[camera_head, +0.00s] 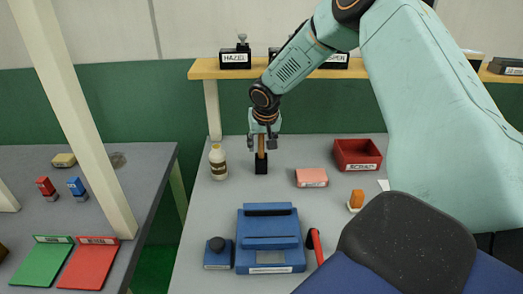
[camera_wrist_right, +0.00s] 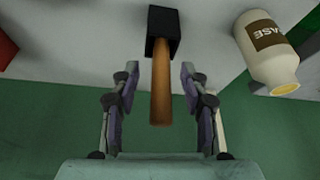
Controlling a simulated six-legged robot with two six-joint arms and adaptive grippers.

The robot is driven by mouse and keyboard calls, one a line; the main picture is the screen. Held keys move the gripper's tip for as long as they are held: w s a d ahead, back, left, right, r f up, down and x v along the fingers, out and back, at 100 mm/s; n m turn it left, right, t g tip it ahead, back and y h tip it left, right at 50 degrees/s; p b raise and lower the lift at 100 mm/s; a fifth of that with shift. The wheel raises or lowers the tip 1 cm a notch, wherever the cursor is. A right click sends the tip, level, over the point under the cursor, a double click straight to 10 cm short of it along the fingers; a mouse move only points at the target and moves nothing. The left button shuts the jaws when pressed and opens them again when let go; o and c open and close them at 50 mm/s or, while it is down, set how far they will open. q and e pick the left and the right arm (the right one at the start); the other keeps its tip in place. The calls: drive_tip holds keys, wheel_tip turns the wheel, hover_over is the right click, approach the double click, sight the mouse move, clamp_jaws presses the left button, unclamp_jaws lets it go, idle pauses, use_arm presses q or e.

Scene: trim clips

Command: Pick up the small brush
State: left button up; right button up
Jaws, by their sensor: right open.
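A wooden handle (camera_head: 261,153), which looks like that of the small brush, stands upright out of a black block (camera_head: 261,167) on the grey table. No bristles show. My right gripper (camera_head: 261,146) is above the block, pointing down, with its fingers on either side of the handle. In the right wrist view the handle (camera_wrist_right: 161,88) lies between the open fingers (camera_wrist_right: 159,76), with a gap on both sides, and its other end meets the black block (camera_wrist_right: 164,28). My left gripper is not in view.
A white bottle (camera_head: 217,163) stands close left of the block. A pink block (camera_head: 311,177), a red bin (camera_head: 358,153) and an orange-topped item (camera_head: 356,199) are to the right. A blue fixture (camera_head: 270,256) is in front. A shelf (camera_head: 204,69) runs behind.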

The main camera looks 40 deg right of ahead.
drive_tip(key=shift+c, duration=0.5)
drive_tip(key=shift+a+r, duration=0.15)
drive_tip(key=c, duration=0.3)
clamp_jaws()
wheel_tip(320, 180, up, 10)
drive_tip(key=shift+f, duration=0.1)
